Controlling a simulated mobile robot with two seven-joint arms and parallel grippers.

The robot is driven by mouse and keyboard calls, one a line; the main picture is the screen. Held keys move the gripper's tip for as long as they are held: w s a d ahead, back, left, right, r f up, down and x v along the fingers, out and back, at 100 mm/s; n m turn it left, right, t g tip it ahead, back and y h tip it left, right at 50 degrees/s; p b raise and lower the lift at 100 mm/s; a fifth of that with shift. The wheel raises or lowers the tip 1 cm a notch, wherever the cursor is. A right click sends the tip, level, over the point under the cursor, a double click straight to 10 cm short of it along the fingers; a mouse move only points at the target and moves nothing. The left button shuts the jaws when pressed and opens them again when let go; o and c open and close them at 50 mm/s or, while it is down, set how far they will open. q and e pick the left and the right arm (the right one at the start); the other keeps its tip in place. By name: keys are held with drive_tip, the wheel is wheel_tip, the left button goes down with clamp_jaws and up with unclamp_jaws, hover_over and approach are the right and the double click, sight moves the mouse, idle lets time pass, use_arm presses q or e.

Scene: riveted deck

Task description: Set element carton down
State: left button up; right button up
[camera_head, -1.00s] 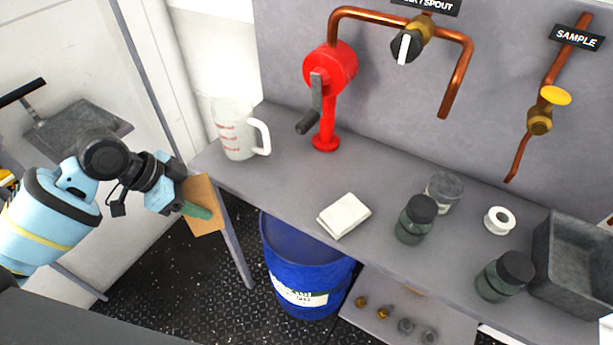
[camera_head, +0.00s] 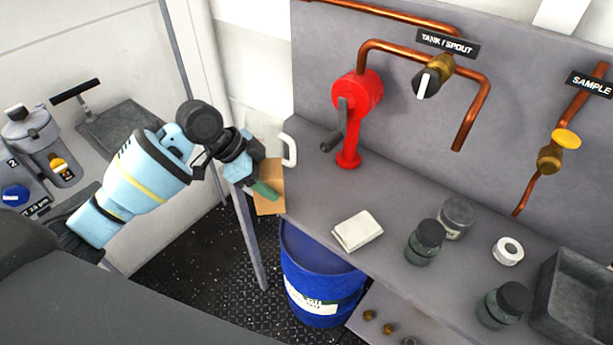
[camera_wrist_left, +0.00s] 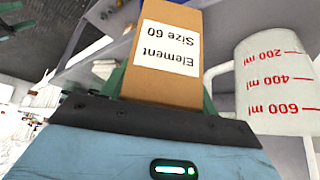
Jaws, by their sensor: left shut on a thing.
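The element carton (camera_head: 270,181) is a brown cardboard box, held at the left end of the bench. In the left wrist view the carton (camera_wrist_left: 150,88) shows a white label reading "Element Size 60", upside down. My left gripper (camera_head: 266,190) is shut on the carton, with green fingers on either side of it. The carton appears held in the air near the bench's left corner; whether it touches the bench edge cannot be told. My right gripper is not in view.
A measuring jug (camera_wrist_left: 274,80) stands close by the carton; its handle (camera_head: 289,150) shows in the head view. The grey bench (camera_head: 320,190) has free room around a folded white cloth (camera_head: 357,231). A red hand pump (camera_head: 355,110) stands behind. A blue drum (camera_head: 318,280) is below.

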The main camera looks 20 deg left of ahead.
use_arm(q)
drive_tip(key=d, duration=0.1)
drive_tip(key=w+d, duration=0.1)
drive_tip(key=d, duration=0.2)
drive_tip(key=shift+w+r, duration=0.1)
drive_tip(key=shift+w, duration=0.3)
drive_tip(key=shift+w+d, duration=0.1)
drive_tip(key=shift+d, duration=0.1)
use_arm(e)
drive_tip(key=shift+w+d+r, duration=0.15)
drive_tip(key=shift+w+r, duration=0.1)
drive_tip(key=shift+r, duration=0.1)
use_arm(q)
drive_tip(key=d, duration=0.1)
drive_tip(key=w+d, duration=0.1)
drive_tip(key=d, duration=0.1)
drive_tip(key=shift+w+d+p, duration=0.25)
drive_tip(key=shift+w+p, duration=0.05)
drive_tip(key=shift+f, duration=0.35)
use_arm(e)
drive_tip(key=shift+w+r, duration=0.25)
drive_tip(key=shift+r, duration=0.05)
use_arm(q)
drive_tip(key=shift+f, duration=0.15)
drive_tip(key=o, duration=1.1)
